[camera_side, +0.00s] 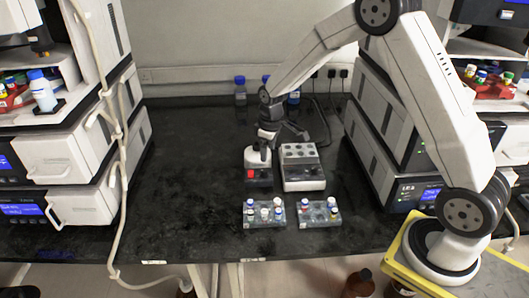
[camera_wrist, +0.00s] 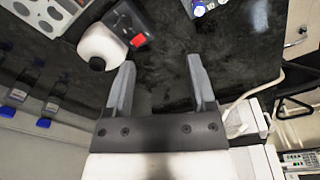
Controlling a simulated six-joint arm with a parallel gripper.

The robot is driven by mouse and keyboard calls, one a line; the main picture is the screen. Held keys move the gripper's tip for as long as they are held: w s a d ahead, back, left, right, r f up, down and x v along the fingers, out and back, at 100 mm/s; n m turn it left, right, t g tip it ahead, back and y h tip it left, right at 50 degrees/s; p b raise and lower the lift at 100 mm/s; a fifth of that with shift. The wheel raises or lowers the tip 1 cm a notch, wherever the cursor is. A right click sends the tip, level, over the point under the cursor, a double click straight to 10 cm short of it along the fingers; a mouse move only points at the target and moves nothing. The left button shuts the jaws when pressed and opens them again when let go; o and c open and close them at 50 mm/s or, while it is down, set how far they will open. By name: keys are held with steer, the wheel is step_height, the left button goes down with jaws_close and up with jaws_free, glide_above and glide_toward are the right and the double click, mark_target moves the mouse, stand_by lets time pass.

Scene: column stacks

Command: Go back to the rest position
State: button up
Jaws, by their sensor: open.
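My gripper (camera_wrist: 160,85) shows in the wrist view with its two grey fingers spread apart and nothing between them. Dark bench top shows beyond the fingertips. In the side view my gripper (camera_side: 295,132) is above the bench, near the back of the small devices, and it is small and partly hidden by its own wrist. A white rounded part on a black device (camera_wrist: 101,45) lies just beyond the left finger in the wrist view, apart from it as far as I can tell.
The black device has a red switch (camera_side: 250,174). Beside it stands a grey block with round wells (camera_side: 299,152). Two vial racks (camera_side: 250,223) (camera_side: 303,222) are in front. Blue-capped bottles (camera_side: 240,86) stand at the back. Instrument stacks (camera_side: 75,150) (camera_side: 375,125) flank the bench. The left bench top is clear.

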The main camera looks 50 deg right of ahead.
steer(key=s+a+r+m, duration=0.2)
steer(key=s+a, duration=0.1)
steer(key=s, duration=0.6)
steer(key=s+a+r+m+t, duration=0.1)
steer(key=s+a+r, duration=0.2)
steer(key=s, duration=0.7)
steer(key=shift+s+a+m+t, duration=0.3)
steer(key=shift+a+m, duration=0.1)
steer(key=shift+a, duration=0.1)
